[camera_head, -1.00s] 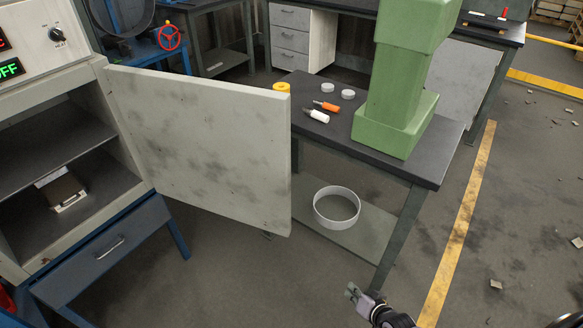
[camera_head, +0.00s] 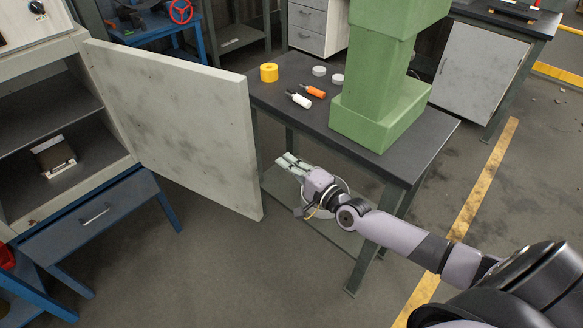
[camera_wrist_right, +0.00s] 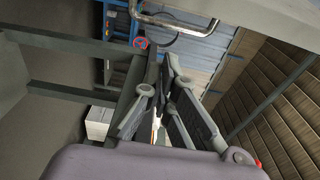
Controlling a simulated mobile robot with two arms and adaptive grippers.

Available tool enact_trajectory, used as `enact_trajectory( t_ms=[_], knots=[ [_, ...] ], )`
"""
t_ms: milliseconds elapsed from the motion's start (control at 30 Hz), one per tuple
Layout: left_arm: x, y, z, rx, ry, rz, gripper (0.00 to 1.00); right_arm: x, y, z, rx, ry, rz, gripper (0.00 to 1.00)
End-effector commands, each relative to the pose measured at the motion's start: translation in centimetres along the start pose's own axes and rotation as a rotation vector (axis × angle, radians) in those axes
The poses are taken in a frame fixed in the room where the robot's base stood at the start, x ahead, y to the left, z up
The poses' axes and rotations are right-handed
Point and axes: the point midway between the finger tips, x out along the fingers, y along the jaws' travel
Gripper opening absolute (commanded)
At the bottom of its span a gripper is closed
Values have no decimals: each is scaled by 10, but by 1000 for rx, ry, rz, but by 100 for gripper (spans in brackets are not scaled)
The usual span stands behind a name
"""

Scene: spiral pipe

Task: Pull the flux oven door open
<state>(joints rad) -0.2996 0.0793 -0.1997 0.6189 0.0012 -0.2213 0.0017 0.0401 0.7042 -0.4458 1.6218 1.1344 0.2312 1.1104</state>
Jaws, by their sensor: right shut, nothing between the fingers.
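The flux oven (camera_head: 62,215) stands at the left in the head view, with two shelf compartments showing. Its pale, stained door (camera_head: 180,125) stands wide open, swung out to the right. My right gripper (camera_head: 284,163) is shut and empty, to the right of the door's free edge and apart from it, by the front of the workbench. In the right wrist view the fingers (camera_wrist_right: 160,95) fill the middle, and a bent metal handle bar (camera_wrist_right: 185,25) shows at the top. My left gripper is not in view.
The dark-topped workbench (camera_head: 425,150) with a green machine (camera_head: 385,90) stands right of the door. A yellow roll (camera_head: 269,72), a white bottle (camera_head: 299,99) and an orange bottle (camera_head: 313,91) are on it. The floor in front is clear.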

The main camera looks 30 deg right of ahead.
Motion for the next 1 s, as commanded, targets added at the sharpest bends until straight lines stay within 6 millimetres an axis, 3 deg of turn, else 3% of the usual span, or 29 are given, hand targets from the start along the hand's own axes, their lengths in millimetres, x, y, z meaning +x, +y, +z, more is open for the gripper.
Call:
enact_trajectory(
  t_ms=[333,400,600,1000],
  knots=[
    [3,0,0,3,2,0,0,64,0,0,-3,0,-1,0],
    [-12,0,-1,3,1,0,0,57,-3,13,4,-3,5,0],
    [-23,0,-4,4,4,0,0,50,-2,33,0,-1,1,0],
    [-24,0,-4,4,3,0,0,47,1,38,-2,0,1,0]
  ],
)
